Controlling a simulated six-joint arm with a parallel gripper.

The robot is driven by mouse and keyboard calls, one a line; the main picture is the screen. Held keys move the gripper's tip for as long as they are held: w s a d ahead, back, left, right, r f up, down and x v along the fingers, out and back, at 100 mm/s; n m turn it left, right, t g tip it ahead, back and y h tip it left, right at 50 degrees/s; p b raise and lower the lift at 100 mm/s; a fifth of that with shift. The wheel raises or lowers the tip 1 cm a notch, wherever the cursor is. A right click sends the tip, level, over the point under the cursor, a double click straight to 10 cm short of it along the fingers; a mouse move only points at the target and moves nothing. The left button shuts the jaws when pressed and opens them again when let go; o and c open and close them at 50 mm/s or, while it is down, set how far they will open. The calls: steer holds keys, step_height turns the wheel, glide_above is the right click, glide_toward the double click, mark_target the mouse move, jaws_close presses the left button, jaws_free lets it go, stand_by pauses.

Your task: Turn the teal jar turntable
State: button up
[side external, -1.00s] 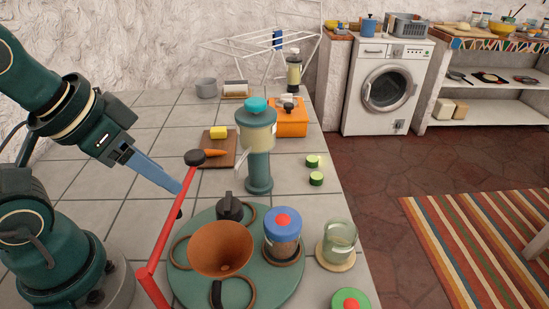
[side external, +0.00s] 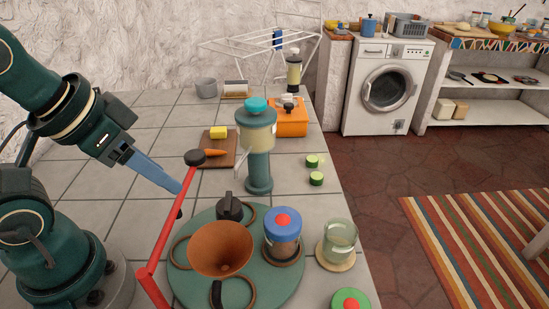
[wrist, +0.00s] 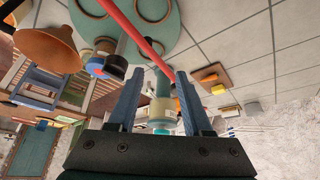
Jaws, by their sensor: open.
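The teal jar turntable (side external: 190,287) lies flat on the tiled counter at the front in the side view. It also shows at the top of the wrist view (wrist: 166,32). It carries brown rings, an orange-brown funnel (side external: 220,245), a blue-lidded jar (side external: 282,238) and a dark-lidded jar (side external: 229,208). A bent red bar (side external: 170,225) with a black knob (side external: 195,157) rises in front of its left edge. My gripper (side external: 180,190) is open, up and left of the turntable. In the wrist view the red bar reaches between the fingertips (wrist: 160,73); contact cannot be told.
A teal-topped dispenser (side external: 258,150) stands behind the turntable. A cutting board (side external: 226,160), an orange box (side external: 291,122) and cucumber pieces (side external: 316,179) lie farther back. The left tiles are clear.

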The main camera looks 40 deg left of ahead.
steer(key=shift+o, duration=1)
step_height(320, 180, up, 2)
steer(key=m+g, duration=0.5)
steer(key=m, duration=0.4)
glide_above(228, 200)
steer(key=shift+w+a+r, duration=0.1)
steer(key=shift+a, duration=0.15)
steer(key=shift+d+f+g, duration=0.25)
steer(key=shift+f+g, duration=0.05)
steer(key=shift+f, duration=2.6)
